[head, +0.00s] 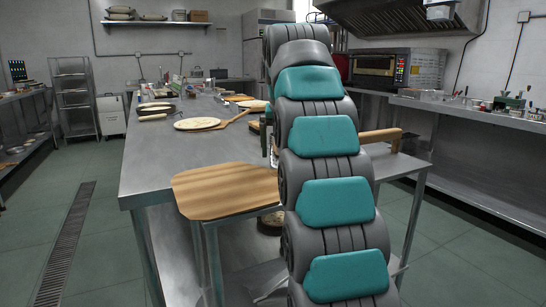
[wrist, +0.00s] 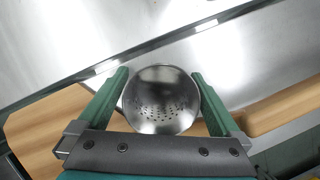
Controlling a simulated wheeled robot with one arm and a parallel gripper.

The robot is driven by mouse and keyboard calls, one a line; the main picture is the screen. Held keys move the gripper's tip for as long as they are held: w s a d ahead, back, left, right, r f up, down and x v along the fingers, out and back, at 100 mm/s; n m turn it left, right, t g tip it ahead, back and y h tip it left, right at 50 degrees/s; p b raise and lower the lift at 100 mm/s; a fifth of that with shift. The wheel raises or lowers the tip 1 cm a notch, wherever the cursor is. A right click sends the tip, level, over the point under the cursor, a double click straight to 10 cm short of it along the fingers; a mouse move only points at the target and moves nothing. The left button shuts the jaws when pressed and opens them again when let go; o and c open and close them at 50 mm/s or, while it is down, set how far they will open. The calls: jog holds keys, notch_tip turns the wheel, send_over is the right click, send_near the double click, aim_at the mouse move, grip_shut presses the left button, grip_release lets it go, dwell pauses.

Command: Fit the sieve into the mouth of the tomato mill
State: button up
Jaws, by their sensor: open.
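A round, shiny metal piece with small holes in its lower half, which looks like the sieve (wrist: 160,98), shows in the wrist view. My gripper (wrist: 160,74) is open, with one green finger on each side of the sieve. The fingers look close to its rim; I cannot tell whether either one touches it. I cannot make out the tomato mill in either view.
A wooden board (head: 225,190) sits at the near end of a long steel table (head: 150,170). Flatbreads on a wooden peel (head: 215,123) lie further back. A wooden bar (head: 380,135) lies right of my arm. An oven (head: 378,70) stands behind right.

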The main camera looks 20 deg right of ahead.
jog(key=shift+c, duration=0.4)
jog(key=c, duration=1.3)
jog(key=shift+r, duration=0.15)
